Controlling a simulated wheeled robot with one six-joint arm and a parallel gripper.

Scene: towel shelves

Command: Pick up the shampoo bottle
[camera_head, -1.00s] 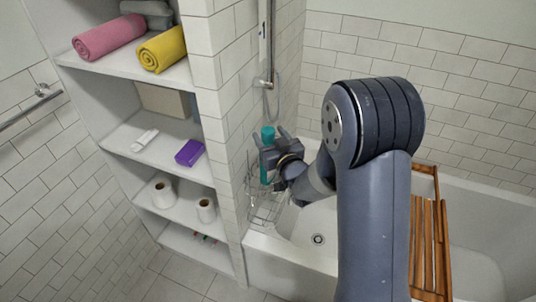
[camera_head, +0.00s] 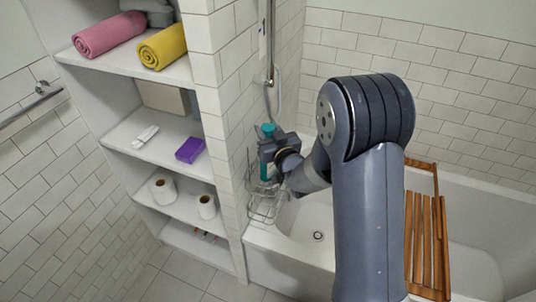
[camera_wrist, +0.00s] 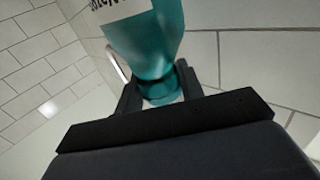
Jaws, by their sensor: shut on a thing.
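The shampoo bottle is teal; its top (camera_head: 268,130) shows above my gripper (camera_head: 266,150) in the head view, at the wire rack by the tub's near left corner. In the wrist view the bottle (camera_wrist: 150,40) has a white label with dark letters, partly cut off by the frame edge. My gripper (camera_wrist: 160,88) is shut on the bottle, with one dark finger on either side of its narrow end.
The wire rack (camera_head: 262,208) hangs close beside the tiled shelf wall. Shelves at left hold rolled towels (camera_head: 108,34), a purple box (camera_head: 190,150) and toilet rolls (camera_head: 163,190). A wooden tub tray (camera_head: 420,245) lies across the white tub (camera_head: 300,255) at right.

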